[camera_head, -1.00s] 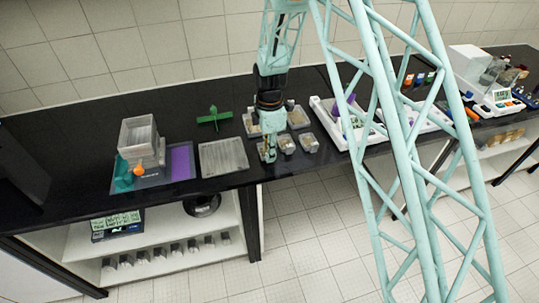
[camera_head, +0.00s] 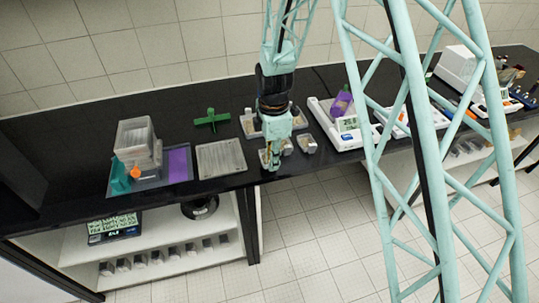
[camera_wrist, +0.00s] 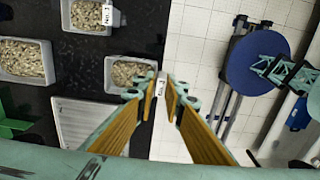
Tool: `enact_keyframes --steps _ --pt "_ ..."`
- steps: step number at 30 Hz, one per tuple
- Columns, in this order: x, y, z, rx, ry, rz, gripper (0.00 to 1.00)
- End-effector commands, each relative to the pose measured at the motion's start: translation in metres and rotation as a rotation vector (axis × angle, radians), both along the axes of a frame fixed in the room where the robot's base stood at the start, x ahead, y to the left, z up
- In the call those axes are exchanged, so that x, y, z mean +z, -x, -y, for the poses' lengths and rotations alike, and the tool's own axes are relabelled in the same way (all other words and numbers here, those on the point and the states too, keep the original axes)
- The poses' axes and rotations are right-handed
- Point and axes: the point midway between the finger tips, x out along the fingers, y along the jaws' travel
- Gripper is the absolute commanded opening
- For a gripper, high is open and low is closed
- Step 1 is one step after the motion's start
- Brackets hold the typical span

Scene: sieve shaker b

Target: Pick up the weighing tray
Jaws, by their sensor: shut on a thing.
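Small grey trays filled with tan grains stand on the black bench. The one at my gripper, the weighing tray (camera_wrist: 128,73), has a white label on its near edge. It shows in the head view (camera_head: 264,155) at the bench's front edge, partly hidden by my gripper. My gripper (camera_wrist: 165,88) points down there, its two wooden-faced fingers close together on the tray's labelled edge. It also shows in the head view (camera_head: 272,165). I cannot tell whether the tray is off the bench.
Other grain trays (camera_wrist: 25,60) stand close behind and beside it. A grey ribbed plate (camera_head: 221,158) lies to the left, and a green cross-shaped piece (camera_head: 211,120) behind that. A white balance (camera_head: 345,135) stands to the right. The floor is open in front.

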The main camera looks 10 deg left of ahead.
Motion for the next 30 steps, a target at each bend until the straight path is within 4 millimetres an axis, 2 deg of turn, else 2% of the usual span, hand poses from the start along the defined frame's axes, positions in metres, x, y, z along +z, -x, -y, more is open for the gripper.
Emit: enact_keyframes --steps 6,13,21,30 --pt "0.004 0.04 0.016 0.0 0.0 -0.001 0.05" --pt "0.007 0.069 0.029 0.0 0.0 -0.001 0.05" --pt "0.009 0.083 0.035 0.0 0.0 0.0 0.05" --pt "0.009 0.085 0.035 0.0 0.0 0.0 0.05"
